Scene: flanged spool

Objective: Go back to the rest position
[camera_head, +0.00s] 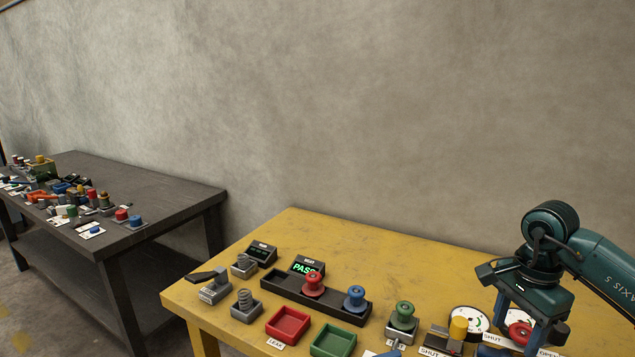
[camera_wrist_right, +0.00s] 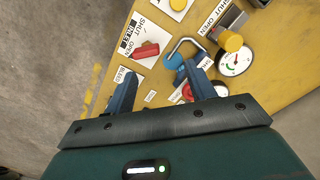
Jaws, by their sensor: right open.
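My right gripper (camera_head: 518,332) hangs over the right part of the yellow table (camera_head: 232,270), fingers pointing down. In the right wrist view the gripper (camera_wrist_right: 160,82) is open, with nothing between its fingers. A red flanged spool (camera_head: 313,283) and a blue one (camera_head: 355,298) stand upright in a dark rack (camera_head: 275,284). A green spool (camera_head: 403,315) stands upright on a grey block to the right of the rack. My left gripper is not in view.
Near the right gripper are a blue fitting with a grey bent pipe (camera_wrist_right: 174,61), a red handle (camera_wrist_right: 146,51), a yellow knob (camera_wrist_right: 230,41) and a white dial (camera_wrist_right: 236,62). A red tray (camera_head: 288,325) and green tray (camera_head: 333,340) lie in front. A display (camera_head: 307,267) reads PASS.

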